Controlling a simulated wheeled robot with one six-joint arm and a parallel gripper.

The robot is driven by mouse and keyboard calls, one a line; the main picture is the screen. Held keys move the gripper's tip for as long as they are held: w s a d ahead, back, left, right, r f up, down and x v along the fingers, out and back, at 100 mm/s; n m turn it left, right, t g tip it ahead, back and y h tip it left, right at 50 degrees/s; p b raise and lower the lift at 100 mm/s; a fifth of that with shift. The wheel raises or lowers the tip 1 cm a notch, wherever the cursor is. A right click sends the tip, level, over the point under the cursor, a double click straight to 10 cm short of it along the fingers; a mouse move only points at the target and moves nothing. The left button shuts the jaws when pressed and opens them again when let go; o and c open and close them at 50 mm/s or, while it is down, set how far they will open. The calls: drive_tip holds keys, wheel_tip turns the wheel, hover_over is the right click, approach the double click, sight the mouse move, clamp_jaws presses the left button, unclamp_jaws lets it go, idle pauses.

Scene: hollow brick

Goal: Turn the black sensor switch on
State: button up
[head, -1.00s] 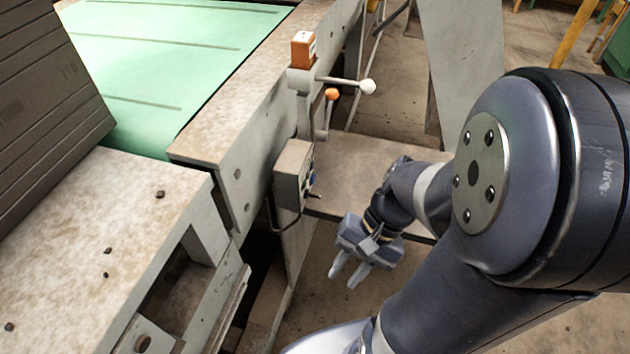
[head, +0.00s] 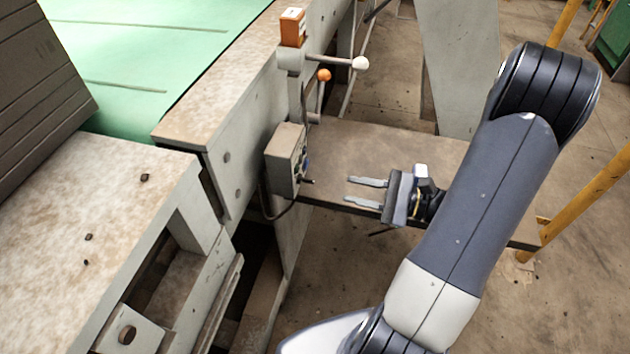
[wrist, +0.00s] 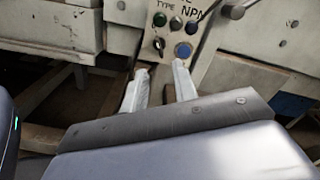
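The grey control box (head: 287,158) is fixed to the side of the machine frame in the head view. Its panel (wrist: 147,52) faces my gripper in the wrist view. A small black switch (wrist: 158,43) sits low on the panel, left of a blue button (wrist: 183,50) and below a green button (wrist: 160,19) and a dark button (wrist: 175,21). In the head view a small black lever (head: 310,181) sticks out from the box. My gripper (head: 349,190) is open and empty, pointing left at the box, apart from it. Its fingertips (wrist: 160,68) appear just below the switch.
A brown shelf (head: 380,150) extends behind my gripper. A cable (head: 270,214) hangs under the box. A yellow rail (head: 590,195) stands at the right.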

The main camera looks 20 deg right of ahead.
sight(313, 182)
drive_tip(key=x, duration=0.9)
drive_tip(key=shift+a, duration=0.3)
drive_tip(key=shift+w, duration=0.1)
clamp_jaws()
